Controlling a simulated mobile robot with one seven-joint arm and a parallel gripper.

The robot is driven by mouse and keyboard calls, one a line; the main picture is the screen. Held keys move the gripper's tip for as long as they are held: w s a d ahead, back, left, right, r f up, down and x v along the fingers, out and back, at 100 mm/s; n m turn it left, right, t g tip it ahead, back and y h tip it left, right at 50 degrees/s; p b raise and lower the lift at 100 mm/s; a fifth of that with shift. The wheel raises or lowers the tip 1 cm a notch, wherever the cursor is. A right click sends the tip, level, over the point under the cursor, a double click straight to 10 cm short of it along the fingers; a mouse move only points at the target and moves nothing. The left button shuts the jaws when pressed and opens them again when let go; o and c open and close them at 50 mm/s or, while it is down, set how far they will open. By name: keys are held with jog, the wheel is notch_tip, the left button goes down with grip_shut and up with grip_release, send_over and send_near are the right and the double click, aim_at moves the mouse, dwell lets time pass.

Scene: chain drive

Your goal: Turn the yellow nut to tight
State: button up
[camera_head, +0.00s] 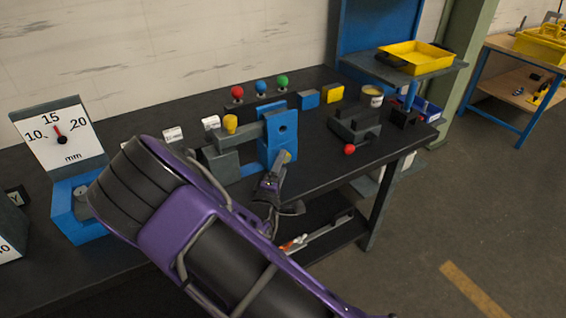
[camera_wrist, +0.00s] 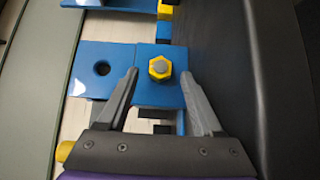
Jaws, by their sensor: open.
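The yellow nut (camera_wrist: 154,73) sits around a grey bolt end (camera_wrist: 161,66) on a blue block (camera_wrist: 150,96) in the wrist view. In the head view a small yellow spot, likely this nut (camera_head: 288,156), shows low on the upright blue bracket (camera_head: 283,128). My gripper (camera_wrist: 160,76) is open, with one grey finger on each side of the nut and a gap to it on both sides. Whether the fingertips are at the nut's depth I cannot tell. In the head view my gripper (camera_head: 272,186) is just in front of the bracket, partly hidden by my purple arm.
A second blue plate with a hole (camera_wrist: 98,58) lies left of the nut. On the dark bench (camera_head: 318,165) stand a dial gauge (camera_head: 62,135), red, blue and green knobs (camera_head: 261,87), and a grey device with a red ball handle (camera_head: 350,149). A yellow tray (camera_head: 420,58) stands behind.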

jog(key=shift+w+d, duration=0.2)
jog(key=shift+w, duration=0.75)
grip_shut()
